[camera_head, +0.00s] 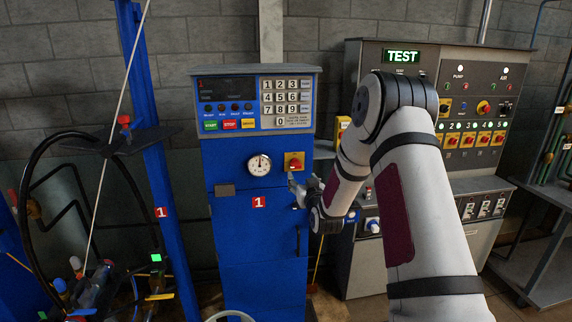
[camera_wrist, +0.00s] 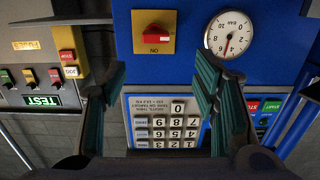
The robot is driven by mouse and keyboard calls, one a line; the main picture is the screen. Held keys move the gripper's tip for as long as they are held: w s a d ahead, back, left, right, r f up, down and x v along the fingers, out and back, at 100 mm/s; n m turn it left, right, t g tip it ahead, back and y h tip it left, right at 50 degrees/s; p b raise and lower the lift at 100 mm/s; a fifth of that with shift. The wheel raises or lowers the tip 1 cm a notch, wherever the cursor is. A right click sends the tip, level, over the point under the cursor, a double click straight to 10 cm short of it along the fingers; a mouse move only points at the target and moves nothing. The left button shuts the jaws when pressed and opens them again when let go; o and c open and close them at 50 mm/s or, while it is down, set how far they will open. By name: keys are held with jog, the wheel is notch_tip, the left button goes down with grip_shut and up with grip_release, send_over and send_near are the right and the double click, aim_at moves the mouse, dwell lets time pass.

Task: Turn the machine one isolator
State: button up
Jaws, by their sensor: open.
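The machine one isolator (camera_head: 294,161) is a red rotary knob on a square yellow plate, on the front of the blue cabinet marked 1 (camera_head: 228,241). The wrist view is upside down and shows the isolator (camera_wrist: 154,32) at top centre, with an ON label on its plate. My gripper (camera_head: 300,186) is close to the cabinet front, just below the isolator in the head view. In the wrist view my gripper (camera_wrist: 160,78) has its fingers spread wide and nothing between them. The knob appears apart from both fingertips.
A pressure gauge (camera_head: 260,165) sits left of the isolator. A keypad (camera_head: 286,97) and coloured buttons are above it. A grey TEST panel (camera_head: 402,57) with several switches stands to the right. A blue post (camera_head: 150,120) and hoses are on the left.

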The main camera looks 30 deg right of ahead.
aim_at(296, 166)
jog(key=shift+t, duration=0.3)
jog(key=x, duration=0.9)
jog(key=f+x, duration=0.1)
jog(key=x, duration=0.3)
jog(key=shift+w+d+b, duration=0.1)
jog(key=shift+d+b, duration=0.25)
jog(key=shift+d, duration=0.1)
jog(key=shift+r, duration=0.1)
jog(key=shift+c, duration=0.2)
jog(key=c, duration=1.1)
